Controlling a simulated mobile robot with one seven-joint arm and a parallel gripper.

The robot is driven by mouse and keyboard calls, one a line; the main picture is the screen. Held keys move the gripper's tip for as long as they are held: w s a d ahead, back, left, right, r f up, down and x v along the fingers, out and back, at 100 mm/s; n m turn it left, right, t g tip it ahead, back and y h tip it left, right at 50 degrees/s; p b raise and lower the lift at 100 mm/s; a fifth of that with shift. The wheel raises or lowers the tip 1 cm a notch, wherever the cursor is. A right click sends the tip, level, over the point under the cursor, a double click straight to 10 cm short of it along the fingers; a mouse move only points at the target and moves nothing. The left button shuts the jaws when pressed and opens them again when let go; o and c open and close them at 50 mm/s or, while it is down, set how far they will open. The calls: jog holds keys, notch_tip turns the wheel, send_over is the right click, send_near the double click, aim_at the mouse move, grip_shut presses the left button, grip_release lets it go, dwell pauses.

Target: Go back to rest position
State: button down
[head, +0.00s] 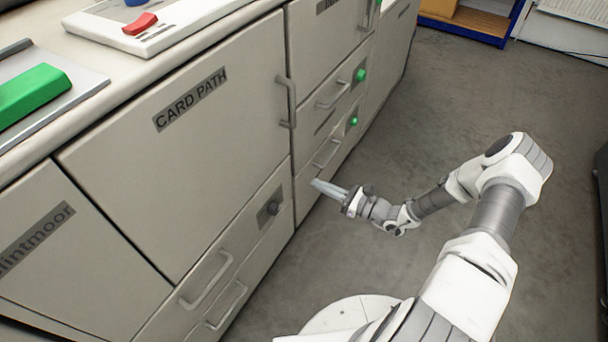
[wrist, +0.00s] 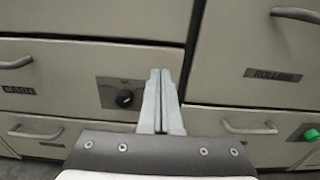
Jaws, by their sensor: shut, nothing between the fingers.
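My gripper (head: 322,186) is shut and empty at the end of my outstretched arm. In the head view it hangs over the floor, close in front of the lower drawers of the cabinet row. In the wrist view my gripper (wrist: 160,75) has its two fingers together, pointing toward the drawer fronts. A dark knob (wrist: 125,98) shows left of the fingertips. I cannot tell whether the fingertips touch a drawer front.
The cabinet door marked CARD PATH (head: 180,140) and the drawers with bar handles (head: 207,280) look closed. On the counter (head: 60,130) lie a green block (head: 32,93) and a red piece (head: 140,23). Grey floor (head: 450,100) is clear right of the cabinets. A blue-framed shelf (head: 470,22) stands at the back.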

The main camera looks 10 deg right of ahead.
jog(key=s+d+r+n+g+h, duration=0.15)
jog(key=s+r+n+h, duration=0.35)
jog(key=s+r+n, duration=0.6)
jog(key=s+r+n+g+h, duration=0.2)
jog(key=s+r+n+h, duration=0.3)
jog(key=r, duration=1)
jog(key=s+d+r+n+g+h, duration=0.15)
jog(key=s+r+n+h, duration=0.25)
jog(key=s+r+n, duration=0.7)
notch_tip(320, 180, up, 21)
jog(key=w+m+p, duration=0.1)
jog(key=w+p, duration=0.1)
jog(key=p, duration=1.8)
jog(key=shift+a, duration=0.3)
jog(key=shift+a, duration=0.1)
